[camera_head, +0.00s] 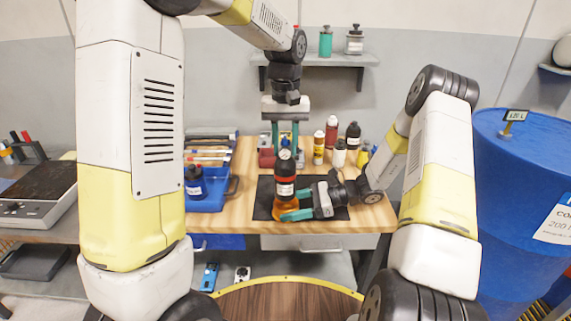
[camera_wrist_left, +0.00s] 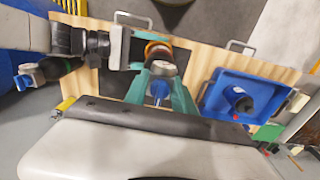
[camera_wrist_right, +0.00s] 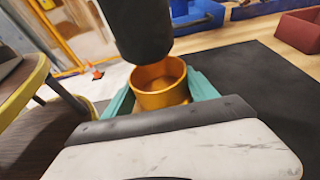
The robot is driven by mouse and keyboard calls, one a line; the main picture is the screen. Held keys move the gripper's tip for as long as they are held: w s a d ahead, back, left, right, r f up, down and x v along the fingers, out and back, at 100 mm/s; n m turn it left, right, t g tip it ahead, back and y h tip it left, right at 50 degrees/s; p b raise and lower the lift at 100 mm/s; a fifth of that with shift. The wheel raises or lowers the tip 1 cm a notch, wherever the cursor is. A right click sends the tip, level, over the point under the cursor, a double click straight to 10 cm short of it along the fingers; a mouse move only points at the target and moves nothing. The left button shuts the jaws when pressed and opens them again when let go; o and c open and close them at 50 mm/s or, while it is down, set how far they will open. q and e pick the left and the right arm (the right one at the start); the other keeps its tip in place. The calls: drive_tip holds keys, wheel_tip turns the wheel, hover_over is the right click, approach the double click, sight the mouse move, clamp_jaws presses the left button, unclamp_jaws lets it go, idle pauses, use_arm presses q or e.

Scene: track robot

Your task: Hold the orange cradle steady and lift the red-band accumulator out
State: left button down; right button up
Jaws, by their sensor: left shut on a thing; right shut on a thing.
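The accumulator (camera_head: 286,186) is a dark cylinder with a red band and a pale label, upright over the orange cradle (camera_head: 285,213). My left gripper (camera_head: 285,143) is shut on its top from above; the left wrist view shows the accumulator's silver top (camera_wrist_left: 163,69) between teal fingers. My right gripper (camera_head: 295,215) is shut around the cradle on the dark mat. In the right wrist view, the cradle (camera_wrist_right: 160,85) is a ring between teal fingers. The accumulator's dark lower end (camera_wrist_right: 143,35) shows above its rim, and the ring's inside is visible.
A blue tray (camera_head: 211,203) with a dark bottle stands left on the wooden table. Several bottles (camera_head: 332,132) stand behind to the right, and a red bin (camera_head: 267,158) lies behind the accumulator. A large blue drum (camera_head: 520,210) stands at the right. The dark mat (camera_head: 335,212) is partly bare.

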use_arm(q)
wheel_tip(320, 180, up, 11)
drive_tip(key=shift+f, duration=0.1)
use_arm(e)
drive_tip(key=shift+d+f, duration=0.15)
drive_tip(key=shift+f, duration=0.1)
drive_tip(key=o, duration=1.5)
drive_tip(key=shift+o, duration=0.6)
drive_tip(key=shift+r, duration=0.1)
